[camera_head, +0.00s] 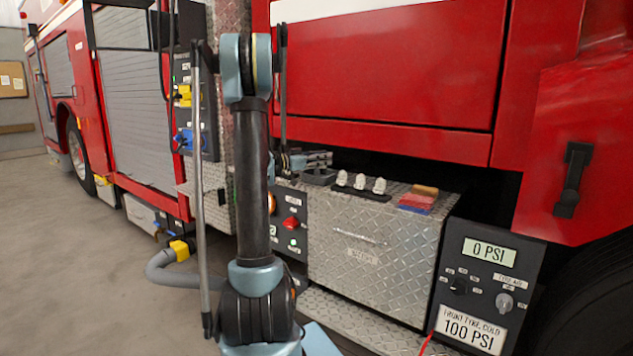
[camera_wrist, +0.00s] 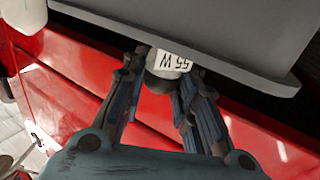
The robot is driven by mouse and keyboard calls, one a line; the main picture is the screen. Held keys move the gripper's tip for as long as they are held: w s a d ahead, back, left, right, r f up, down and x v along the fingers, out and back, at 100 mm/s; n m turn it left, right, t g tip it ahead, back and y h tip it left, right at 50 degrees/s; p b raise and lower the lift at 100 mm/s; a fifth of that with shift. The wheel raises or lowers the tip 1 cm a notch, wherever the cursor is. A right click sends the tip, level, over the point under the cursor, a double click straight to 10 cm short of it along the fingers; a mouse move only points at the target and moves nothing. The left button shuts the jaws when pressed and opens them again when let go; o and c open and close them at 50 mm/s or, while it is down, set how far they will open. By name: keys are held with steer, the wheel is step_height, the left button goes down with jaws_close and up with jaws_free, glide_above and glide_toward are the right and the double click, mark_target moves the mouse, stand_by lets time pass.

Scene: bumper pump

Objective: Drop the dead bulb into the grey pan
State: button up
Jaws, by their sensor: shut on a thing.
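My gripper (camera_wrist: 163,70) is shut on a pale bulb (camera_wrist: 168,60) whose white label reads "55 W" in the wrist view. The bulb sits between the two blue-grey fingertips, with its dark end toward my palm. A grey flat-edged surface (camera_wrist: 225,45), apparently the pan, lies just beyond the bulb. I cannot tell whether they touch. In the head view my gripper (camera_head: 322,158) is above the small grey pan (camera_head: 318,178) at the left of the tread-plate box top. The bulb does not show clearly there.
Several white bulbs (camera_head: 361,182) stand on a dark strip right of the pan. A gauge panel (camera_head: 483,285) stands at right. The red truck body (camera_head: 390,70) rises behind.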

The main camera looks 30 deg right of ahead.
steer(key=shift+f, duration=1.15)
steer(key=o, duration=1)
steer(key=shift+o, duration=0.2)
steer(key=w+a, duration=0.1)
steer(key=a, duration=1.1)
steer(key=shift+a, duration=0.1)
